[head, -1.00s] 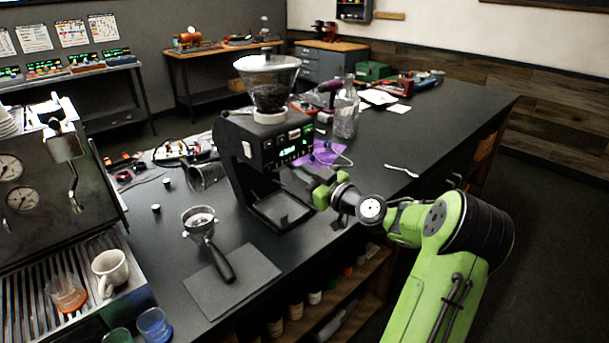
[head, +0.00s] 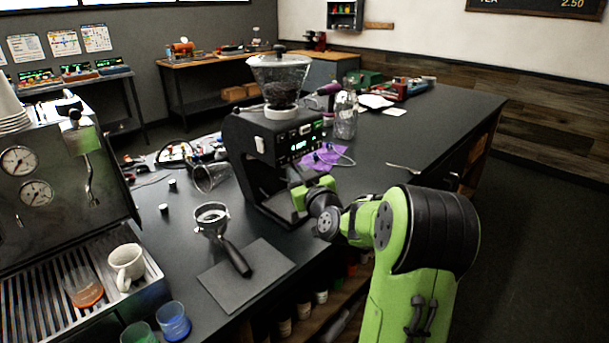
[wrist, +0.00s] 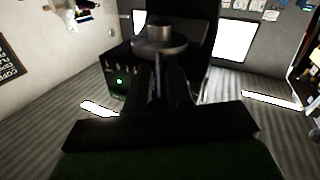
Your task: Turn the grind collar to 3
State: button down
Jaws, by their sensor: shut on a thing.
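The grinder (head: 250,165) stands on the black counter, with a lit front panel (head: 303,142) and a clear hopper of beans (head: 278,78). A pale ring (head: 280,112), which looks like the grind collar, sits under the hopper; its numbers are too small to read. My gripper (head: 308,196) is low at the grinder's front, below the panel and apart from this ring. In the wrist view, my gripper (wrist: 160,85) is shut on a slim piece topped by a round grey flange (wrist: 160,46). I cannot tell what this piece is. A dark box with green lights (wrist: 120,80) shows behind.
A glass bottle (head: 346,118), purple cloth (head: 325,160) and spoon (head: 403,168) lie behind. The counter's right side is mostly clear.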

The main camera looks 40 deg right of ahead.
jog(key=c, duration=1.2)
grip_release()
jog(key=b+v, duration=0.4)
jog(key=v, duration=1.1)
jog(key=shift+s+a+b, duration=0.2)
jog(key=shift+s+b, duration=0.1)
jog(key=shift+s, duration=0.05)
jog(key=shift+a, duration=0.1)
